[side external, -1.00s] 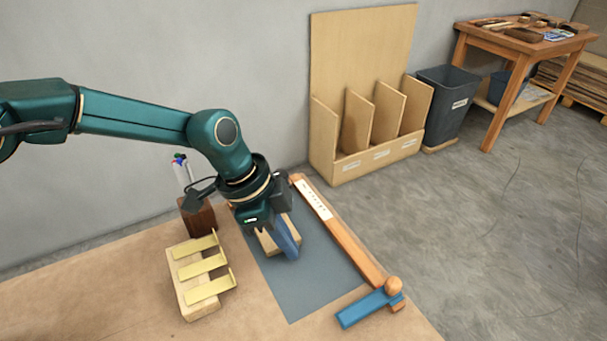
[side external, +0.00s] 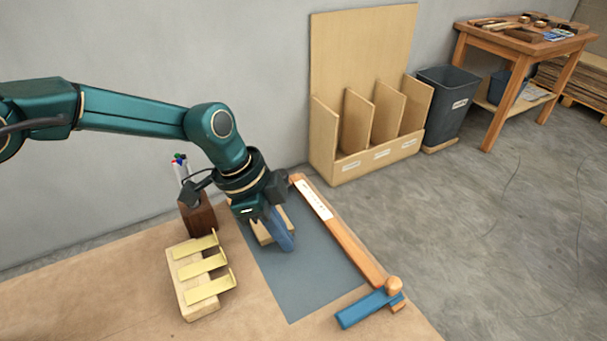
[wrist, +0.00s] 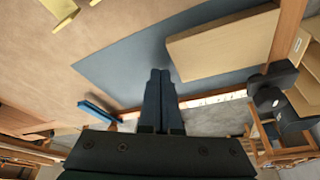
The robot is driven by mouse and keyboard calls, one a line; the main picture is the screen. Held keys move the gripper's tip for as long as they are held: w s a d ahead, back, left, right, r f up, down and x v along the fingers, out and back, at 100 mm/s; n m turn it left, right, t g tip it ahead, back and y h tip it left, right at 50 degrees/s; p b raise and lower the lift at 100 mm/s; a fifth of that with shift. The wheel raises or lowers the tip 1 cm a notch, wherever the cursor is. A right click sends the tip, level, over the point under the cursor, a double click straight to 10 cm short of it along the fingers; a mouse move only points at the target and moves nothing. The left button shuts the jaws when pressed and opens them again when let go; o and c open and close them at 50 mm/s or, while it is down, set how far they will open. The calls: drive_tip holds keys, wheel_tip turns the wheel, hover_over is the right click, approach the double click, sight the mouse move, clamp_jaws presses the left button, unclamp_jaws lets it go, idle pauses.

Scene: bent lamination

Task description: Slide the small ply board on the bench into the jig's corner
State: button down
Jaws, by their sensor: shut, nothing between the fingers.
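The small ply board (side external: 262,236) lies flat on the blue-grey mat, partly hidden behind my fingers in the side view. In the wrist view the board (wrist: 222,45) has its right end at or very near a wooden strip (wrist: 290,32); contact is unclear. A strip of mat shows between its lower edge and the fence with the white rule (wrist: 205,99). That fence (side external: 345,243) runs along the mat's right side. My gripper (wrist: 160,72) is shut and empty, its tips low over the mat, beside the board's left end. Whether they touch it is unclear.
A blue stop with a wooden knob (side external: 365,307) stands at the fence's front end. A wooden block with brass brackets (side external: 190,285) and a pen holder (side external: 198,214) stand left of the mat (side external: 312,282). The mat's front part is clear.

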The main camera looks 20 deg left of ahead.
wheel_tip(320, 180, up, 7)
idle(0.8)
wheel_tip(320, 180, up, 10)
drive_tip(key=n+t, duration=0.1)
drive_tip(key=t, duration=0.1)
hover_over(257, 230)
drive_tip(key=s+a+r+n+t, duration=0.2)
drive_tip(key=s+a+r+n, duration=0.3)
drive_tip(key=a, duration=0.3)
drive_tip(key=s+a+f+n+y, duration=0.2)
drive_tip(key=s+a+f+n, duration=0.1)
drive_tip(key=s, duration=0.4)
drive_tip(key=s+a+f+n+y, duration=0.1)
drive_tip(key=s+a+f+n, duration=0.2)
drive_tip(key=s+a+n, duration=0.3)
drive_tip(key=shift+s+a+f+t+y, duration=0.3)
drive_tip(key=shift+s+a+f+y, duration=0.1)
drive_tip(key=shift+s, duration=0.7)
